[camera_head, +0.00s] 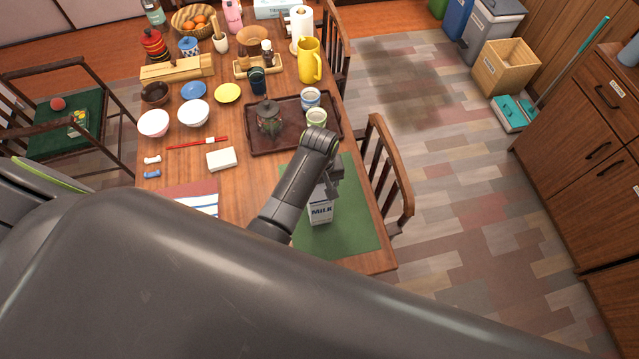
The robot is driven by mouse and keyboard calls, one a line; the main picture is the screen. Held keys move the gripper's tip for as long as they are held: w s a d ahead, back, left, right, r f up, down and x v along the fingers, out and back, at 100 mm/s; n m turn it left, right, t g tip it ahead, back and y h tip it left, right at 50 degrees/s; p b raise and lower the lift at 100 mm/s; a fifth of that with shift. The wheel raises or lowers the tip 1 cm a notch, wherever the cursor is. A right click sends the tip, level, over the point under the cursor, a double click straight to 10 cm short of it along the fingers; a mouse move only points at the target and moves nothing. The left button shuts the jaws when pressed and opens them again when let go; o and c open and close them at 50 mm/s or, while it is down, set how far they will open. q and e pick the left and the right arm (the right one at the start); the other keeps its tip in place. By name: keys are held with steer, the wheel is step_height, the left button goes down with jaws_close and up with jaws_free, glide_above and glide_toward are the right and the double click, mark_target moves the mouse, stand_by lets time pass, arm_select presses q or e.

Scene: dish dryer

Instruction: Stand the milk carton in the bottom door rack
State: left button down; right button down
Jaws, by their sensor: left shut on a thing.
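My left gripper (326,190) comes down from above and is shut on the carton's upper part. The gripper and arm hide the carton's top. My right gripper is not in view. No door rack shows in this view.
A brown tray (262,147) with a teapot (270,118) and cups lies just beyond the mat. A chair (388,165) stands close at the table's right edge. Bowls, plates and a yellow pitcher (309,62) stand farther back. The floor (460,200) at right is clear before the cabinet (590,140).

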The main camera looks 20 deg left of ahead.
arm_select(q)
steer(key=shift+w, duration=0.1)
steer(key=shift+c, duration=1.6)
jaws_free()
steer(key=shift+f, duration=0.1)
